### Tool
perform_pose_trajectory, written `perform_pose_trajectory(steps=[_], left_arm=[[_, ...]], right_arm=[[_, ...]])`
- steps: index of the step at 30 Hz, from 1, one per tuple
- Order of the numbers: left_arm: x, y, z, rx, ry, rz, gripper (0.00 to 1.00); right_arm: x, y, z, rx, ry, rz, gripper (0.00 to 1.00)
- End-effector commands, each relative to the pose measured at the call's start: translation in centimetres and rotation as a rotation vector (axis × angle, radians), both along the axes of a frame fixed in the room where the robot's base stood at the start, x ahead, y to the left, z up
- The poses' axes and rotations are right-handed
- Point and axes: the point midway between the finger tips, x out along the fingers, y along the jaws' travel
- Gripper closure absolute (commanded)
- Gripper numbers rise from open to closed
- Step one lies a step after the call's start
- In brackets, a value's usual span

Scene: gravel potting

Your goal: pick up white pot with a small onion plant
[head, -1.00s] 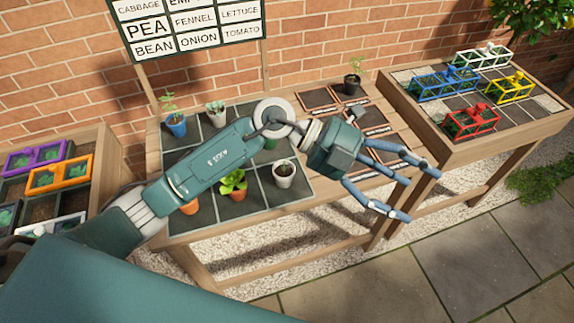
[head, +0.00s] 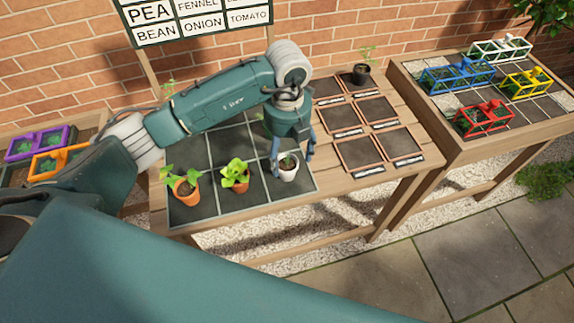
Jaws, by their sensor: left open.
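The white pot (head: 289,172) with a small green plant stands upright at the front right of the dark gridded mat (head: 207,206) on the wooden table. My left gripper (head: 291,166) points down over this pot, with its fingers spread around the plant and reaching to about the pot's rim. It is open; whether a finger touches the pot I cannot tell. Part of the plant is hidden by the gripper. My right gripper is not in view.
Two terracotta pots (head: 186,188) (head: 235,177) with leafy plants stand left of the white pot. A black pot (head: 361,74) stands at the back among orange-framed squares (head: 361,152). Coloured crates (head: 485,118) sit on the right table. A sign (head: 196,20) stands behind.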

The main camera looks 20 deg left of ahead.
Motion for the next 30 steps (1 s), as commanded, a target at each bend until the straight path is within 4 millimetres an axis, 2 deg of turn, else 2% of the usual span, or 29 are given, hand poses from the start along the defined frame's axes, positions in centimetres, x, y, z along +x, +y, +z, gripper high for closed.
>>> perform_pose_trajectory(steps=[6, 10, 19, 20, 27, 30], left_arm=[[0.2, 0.2, -2.6, 0.0, 0.005, 0.001, 0.29], [0.2, 0.2, -4.4, -0.002, 0.003, -0.001, 0.29], [0.3, 0.2, -5.2, -0.002, -0.001, -0.002, 0.29], [0.3, 0.2, -5.2, -0.001, 0.0, -0.002, 0.31], [0.3, 0.2, -5.2, -0.002, -0.001, -0.002, 0.79], [0.3, 0.2, -5.1, -0.002, -0.001, -0.002, 0.81]], right_arm=[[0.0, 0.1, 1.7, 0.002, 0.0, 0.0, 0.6], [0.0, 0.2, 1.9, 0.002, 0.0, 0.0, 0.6], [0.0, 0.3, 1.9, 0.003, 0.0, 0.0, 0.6], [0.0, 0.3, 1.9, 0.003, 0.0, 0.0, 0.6], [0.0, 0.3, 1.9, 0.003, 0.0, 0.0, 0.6], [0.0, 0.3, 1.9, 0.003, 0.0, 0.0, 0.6]])
